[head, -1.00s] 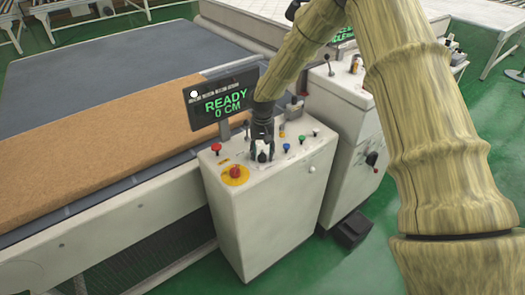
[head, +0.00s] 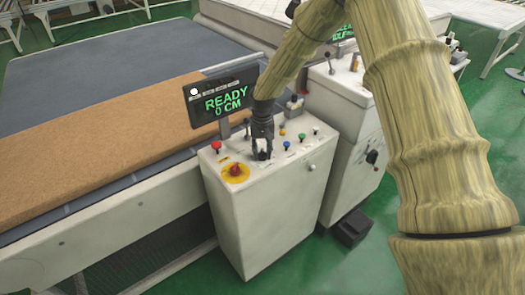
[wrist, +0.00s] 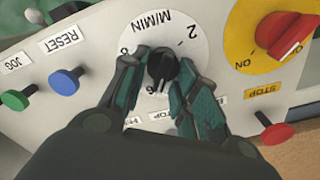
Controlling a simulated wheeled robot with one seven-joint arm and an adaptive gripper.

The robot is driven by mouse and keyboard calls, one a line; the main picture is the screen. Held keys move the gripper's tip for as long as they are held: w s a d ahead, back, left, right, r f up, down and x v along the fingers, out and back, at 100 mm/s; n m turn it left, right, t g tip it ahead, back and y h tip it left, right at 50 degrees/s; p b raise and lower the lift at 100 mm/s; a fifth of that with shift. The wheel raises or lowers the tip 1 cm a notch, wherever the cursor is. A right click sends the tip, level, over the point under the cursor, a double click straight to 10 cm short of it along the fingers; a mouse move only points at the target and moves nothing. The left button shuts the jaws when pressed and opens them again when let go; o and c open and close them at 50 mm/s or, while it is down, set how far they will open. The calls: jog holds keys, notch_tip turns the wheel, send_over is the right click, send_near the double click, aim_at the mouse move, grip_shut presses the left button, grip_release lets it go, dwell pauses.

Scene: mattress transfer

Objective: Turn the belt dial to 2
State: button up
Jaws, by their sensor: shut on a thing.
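The belt dial is a black knob (wrist: 162,65) on a round white plate marked M/MIN, 2, 6 and 8 (wrist: 190,50), seen nearly upside down in the wrist view. A small light mark on the knob's lower side lies near the 6. My gripper (wrist: 161,82) has its two teal-padded fingers on either side of the knob, shut on it. In the head view my gripper (head: 262,152) points down at the top of the white control box (head: 265,205), and it hides most of the dial.
A red rotary switch on a yellow disc (wrist: 285,38) sits beside the dial, with a red STOP button (wrist: 277,133) nearby. Blue (wrist: 64,82) and green (wrist: 14,100) buttons are on the other side. The display (head: 222,102) reads READY 0 CM. A brown mattress (head: 95,150) lies on the belt.

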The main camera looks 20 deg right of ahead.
jog(key=n, duration=0.4)
jog(key=shift+w+a+b, duration=0.1)
jog(key=shift+a+b, duration=0.1)
jog(key=shift+b, duration=0.2)
jog(key=n, duration=0.3)
jog(key=shift+a+n, duration=0.15)
jog(key=shift+n, duration=0.25)
jog(key=n, duration=0.3)
jog(key=shift+a+n, duration=0.15)
jog(key=shift+n, duration=0.15)
jog(key=n, duration=0.3)
jog(key=shift+s+a+n, duration=0.1)
jog(key=shift+s+n, duration=0.2)
jog(key=n, duration=0.3)
jog(key=shift+s+a+r+n, duration=0.1)
jog(key=shift+s+n, duration=0.05)
jog(key=shift+n, duration=0.25)
jog(key=n, duration=0.3)
jog(key=shift+s+n, duration=0.2)
jog(key=shift+n, duration=0.1)
jog(key=n+p, duration=0.1)
jog(key=n, duration=0.3)
jog(key=shift+s, duration=0.2)
jog(key=shift+s+d+n+p, duration=0.1)
jog(key=shift+n+p, duration=0.1)
jog(key=shift+n, duration=0.85)
jog(key=shift+s+d+n+p, duration=0.1)
jog(key=shift+n+p, duration=0.1)
jog(key=shift+n, duration=0.85)
